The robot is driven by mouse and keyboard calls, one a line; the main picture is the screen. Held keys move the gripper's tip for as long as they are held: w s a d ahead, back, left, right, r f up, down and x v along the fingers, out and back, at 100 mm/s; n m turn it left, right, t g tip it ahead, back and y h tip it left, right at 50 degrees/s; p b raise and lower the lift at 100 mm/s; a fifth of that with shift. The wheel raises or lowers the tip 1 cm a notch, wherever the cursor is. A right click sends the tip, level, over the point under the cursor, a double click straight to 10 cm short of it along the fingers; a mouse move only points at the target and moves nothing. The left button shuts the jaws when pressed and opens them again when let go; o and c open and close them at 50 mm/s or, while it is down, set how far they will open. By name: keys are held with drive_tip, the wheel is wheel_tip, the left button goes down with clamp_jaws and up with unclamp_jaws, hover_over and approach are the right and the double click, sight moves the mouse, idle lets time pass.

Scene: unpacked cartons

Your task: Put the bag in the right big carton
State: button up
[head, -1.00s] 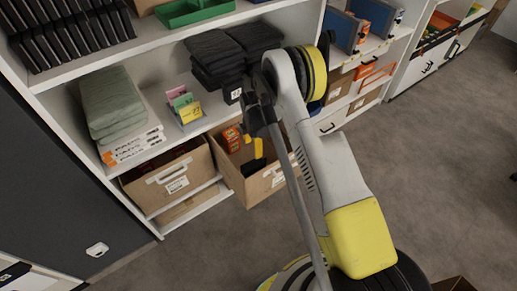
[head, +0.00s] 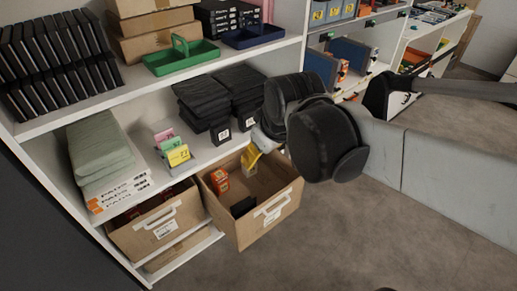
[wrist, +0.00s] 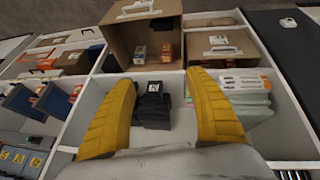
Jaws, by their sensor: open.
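Two stacks of black folded, bag-like items (head: 205,98) with white tags lie on the middle shelf; I cannot tell which is the bag. They show between my fingers in the wrist view (wrist: 153,108). The right big carton (head: 283,208) stands open below, holding an orange box (head: 220,180) and a dark object (head: 243,206); it also shows in the wrist view (wrist: 120,35). My gripper (wrist: 160,80) is open with nothing between its yellow fingers. In the head view a yellow finger shows above the right carton; my arm hides the rest.
The left carton (head: 160,228) sits beside it on the lower shelf. Green-grey folded cloths (head: 98,150) and coloured cards (head: 172,148) share the middle shelf. A green tray (head: 182,58) is on the shelf above. Grey floor (head: 350,235) is clear at right.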

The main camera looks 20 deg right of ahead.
drive_tip(key=s+m+t, duration=0.1)
drive_tip(key=s+m, duration=0.3)
drive_tip(key=s, duration=0.4)
drive_tip(key=shift+s+f+t, duration=0.2)
drive_tip(key=shift+f+t, duration=0.1)
drive_tip(key=shift+f, duration=0.05)
